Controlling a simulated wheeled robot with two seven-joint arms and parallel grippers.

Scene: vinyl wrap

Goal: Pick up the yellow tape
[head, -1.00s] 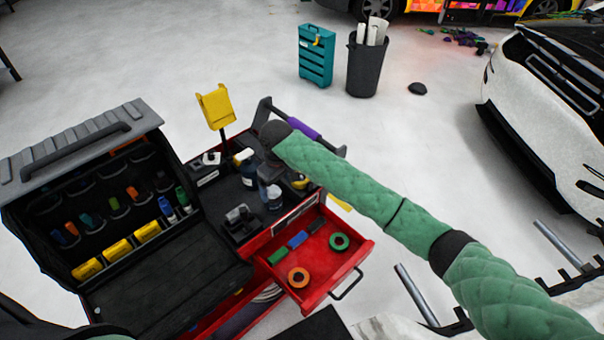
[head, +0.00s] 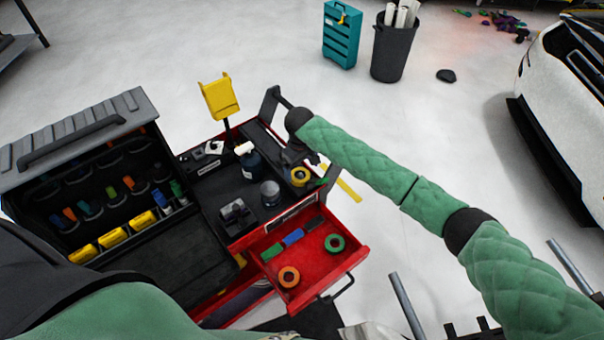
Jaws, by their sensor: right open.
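The yellow tape (head: 300,176) is a small roll with a dark centre. It sits at the right end of the black top tray of the red tool cart (head: 252,214). My right arm reaches in from the right, and my right gripper (head: 294,157) points down just above and behind the tape. The gripper is open, dark and small in view, and I cannot tell whether it touches the tape. My left arm's green sleeve fills the bottom left corner, and its gripper is out of view.
Bottles and a jar (head: 270,192) stand on the tray left of the tape. A black tool case (head: 140,260) stands open at left.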

